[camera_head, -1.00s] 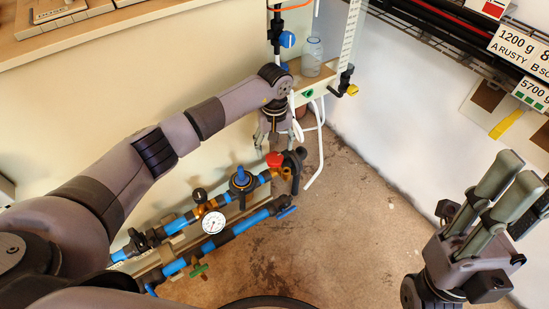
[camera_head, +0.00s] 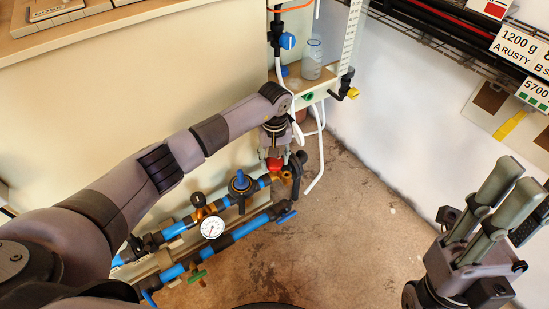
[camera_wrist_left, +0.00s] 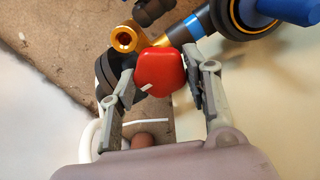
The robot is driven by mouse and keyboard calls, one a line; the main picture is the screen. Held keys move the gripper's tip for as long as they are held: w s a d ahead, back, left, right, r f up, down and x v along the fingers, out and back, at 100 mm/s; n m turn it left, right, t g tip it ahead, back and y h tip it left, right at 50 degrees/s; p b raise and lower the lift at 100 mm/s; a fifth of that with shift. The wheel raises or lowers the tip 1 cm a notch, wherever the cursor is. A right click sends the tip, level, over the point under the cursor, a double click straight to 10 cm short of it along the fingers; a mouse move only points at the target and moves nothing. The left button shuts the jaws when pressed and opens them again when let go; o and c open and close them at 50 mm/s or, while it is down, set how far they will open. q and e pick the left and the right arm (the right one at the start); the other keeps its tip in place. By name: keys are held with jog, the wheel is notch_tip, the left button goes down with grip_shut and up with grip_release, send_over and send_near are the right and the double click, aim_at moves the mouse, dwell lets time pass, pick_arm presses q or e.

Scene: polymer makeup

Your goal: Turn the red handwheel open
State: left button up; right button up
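The red handwheel (camera_wrist_left: 160,72) is a small rounded knob with a pale mark on its face. In the head view the red handwheel (camera_head: 274,164) sits at the upper right end of the upper blue pipe. My left gripper (camera_wrist_left: 160,84) is over it, with one finger on each side. The fingers look open, with narrow gaps to the wheel; firm contact is not visible. In the head view the left gripper (camera_head: 274,152) partly hides the wheel. My right gripper (camera_head: 518,180) is at the far right, empty, its two fingers parallel with a gap between them.
Near the wheel are a blue valve handle (camera_head: 240,182), a pressure gauge (camera_head: 212,227), a black elbow fitting (camera_head: 298,158) and a brass fitting (camera_wrist_left: 124,39). A shelf with a clear bottle (camera_head: 312,60) and white hoses hangs above. The floor to the right is clear.

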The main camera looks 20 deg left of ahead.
pick_arm(q)
jog(key=c, duration=0.6)
